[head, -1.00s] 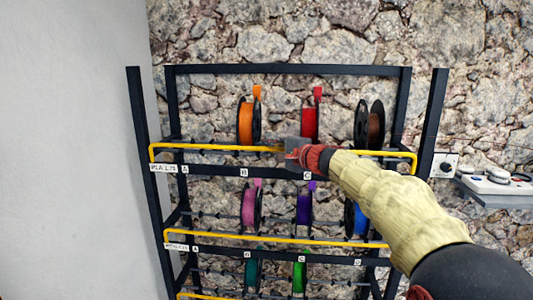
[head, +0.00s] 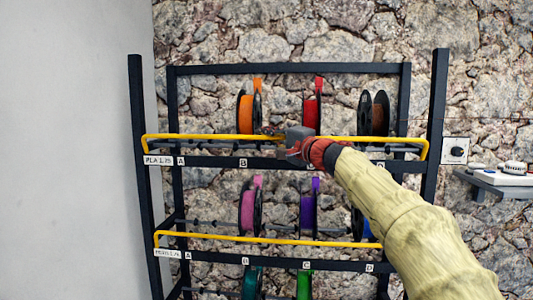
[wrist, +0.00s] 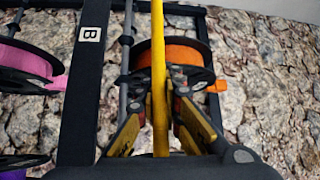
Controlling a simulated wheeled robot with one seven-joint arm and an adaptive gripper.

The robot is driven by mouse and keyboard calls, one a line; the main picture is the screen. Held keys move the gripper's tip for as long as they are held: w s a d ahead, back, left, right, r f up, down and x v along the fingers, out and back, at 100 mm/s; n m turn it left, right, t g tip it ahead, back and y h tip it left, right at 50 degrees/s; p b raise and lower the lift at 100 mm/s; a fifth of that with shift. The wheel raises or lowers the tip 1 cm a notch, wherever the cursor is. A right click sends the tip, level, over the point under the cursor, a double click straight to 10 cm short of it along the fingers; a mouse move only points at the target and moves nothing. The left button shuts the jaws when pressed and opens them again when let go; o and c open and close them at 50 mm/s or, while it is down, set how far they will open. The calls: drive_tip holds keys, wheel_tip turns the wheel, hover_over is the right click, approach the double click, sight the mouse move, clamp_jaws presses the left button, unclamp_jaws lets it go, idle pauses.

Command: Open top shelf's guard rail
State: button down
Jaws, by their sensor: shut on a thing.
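The top shelf's guard rail (head: 200,136) is a yellow bar with bent ends, running across the front of the rack's upper tier. My gripper (head: 274,134) is shut on it around its middle, between the orange and red spools. In the wrist view the rail (wrist: 158,50) runs between my gripper's two fingers (wrist: 158,97), with one on each side. My gripper body hides part of the rail in the head view. The rail stands slightly out from the shelf's front beam (head: 215,162).
Orange (head: 245,115), red (head: 310,108) and brown (head: 379,115) spools sit behind the rail. A second yellow rail (head: 230,239) fronts the tier below, with pink (head: 250,208) and purple (head: 306,208) spools. A wall shelf (head: 500,180) is at right.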

drive_tip(key=s+n+y+b, duration=0.1)
drive_tip(key=n+y+b, duration=0.1)
drive_tip(key=b, duration=0.5)
drive_tip(key=s+f+n+y+b, duration=0.1)
drive_tip(key=n+y+b, duration=0.1)
drive_tip(key=b, duration=0.5)
drive_tip(key=s+n+y+b, duration=0.1)
drive_tip(key=n+y+b, duration=0.1)
drive_tip(key=b, duration=0.5)
drive_tip(key=shift+s+a+f+n, duration=0.1)
drive_tip(key=shift+s+f+n, duration=0.2)
drive_tip(key=shift+n, duration=0.5)
drive_tip(key=shift+s+f+n+g+y, duration=0.4)
drive_tip(key=shift+n+g+y, duration=0.9)
drive_tip(key=shift+n, duration=0.9)
drive_tip(key=shift+s+f+n+g+y, duration=0.4)
drive_tip(key=shift+n+g+y, duration=0.65)
drive_tip(key=shift+n+g, duration=0.85)
drive_tip(key=shift+s+f+n+g+y, duration=0.35)
drive_tip(key=shift+n+g+y, duration=0.8)
drive_tip(key=shift+n, duration=1.35)
drive_tip(key=shift+s, duration=0.15)
drive_tip(key=shift+r, duration=0.1)
drive_tip(key=c, duration=2.2)
unclamp_jaws()
drive_tip(key=o, duration=0.3)
